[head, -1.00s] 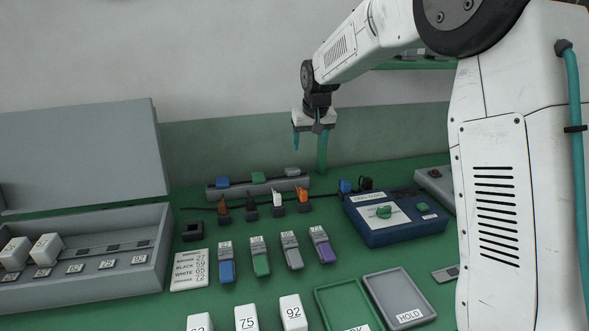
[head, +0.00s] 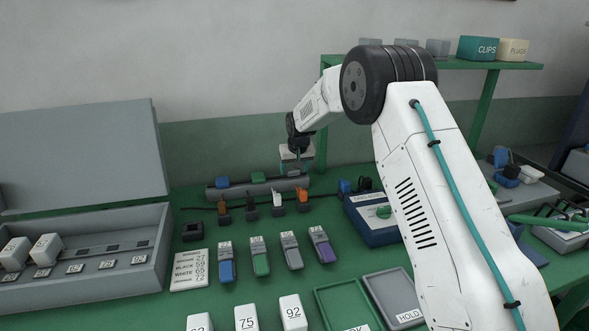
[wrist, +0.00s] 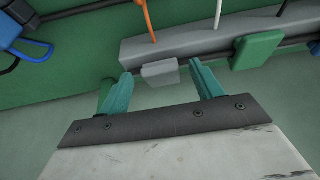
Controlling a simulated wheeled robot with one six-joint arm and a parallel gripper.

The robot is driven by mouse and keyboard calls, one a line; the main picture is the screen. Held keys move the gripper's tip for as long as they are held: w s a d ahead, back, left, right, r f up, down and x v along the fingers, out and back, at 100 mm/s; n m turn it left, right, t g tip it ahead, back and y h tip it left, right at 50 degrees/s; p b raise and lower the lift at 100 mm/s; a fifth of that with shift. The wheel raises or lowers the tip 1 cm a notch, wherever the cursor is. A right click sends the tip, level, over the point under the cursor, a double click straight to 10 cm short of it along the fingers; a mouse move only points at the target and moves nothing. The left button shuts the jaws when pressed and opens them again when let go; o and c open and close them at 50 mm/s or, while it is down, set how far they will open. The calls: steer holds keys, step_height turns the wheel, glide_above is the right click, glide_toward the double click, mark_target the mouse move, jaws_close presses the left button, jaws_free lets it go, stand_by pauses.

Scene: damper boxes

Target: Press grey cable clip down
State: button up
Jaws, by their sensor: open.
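The grey cable clip (wrist: 160,72) sits on the edge of the grey cable rail (wrist: 195,42) in the wrist view. My gripper (wrist: 161,82) is open and empty, with one teal finger on each side of the clip as seen there. Whether the fingers touch it I cannot tell. In the head view my gripper (head: 295,164) is over the right end of the rail (head: 240,191) and hides the grey clip. A green clip (head: 258,177) and a blue clip (head: 222,182) stand farther left on the rail.
Orange, black and white wire ends (head: 277,203) stand just in front of the rail. A blue device box (head: 368,226) is to its right. Several coloured connectors (head: 260,262) lie nearer. The grey open case (head: 150,250) is at the left. A wall stands close behind.

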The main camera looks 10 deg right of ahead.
steer(key=shift+f, duration=0.2)
steer(key=c, duration=1)
steer(key=shift+s+f+t, duration=0.3)
steer(key=shift+f+t, duration=0.25)
steer(key=shift+t, duration=0.45)
steer(key=shift+f+t, duration=0.4)
steer(key=shift+t, duration=0.3)
steer(key=o, duration=1)
steer(key=shift+d, duration=0.1)
steer(key=shift+s+r, duration=0.1)
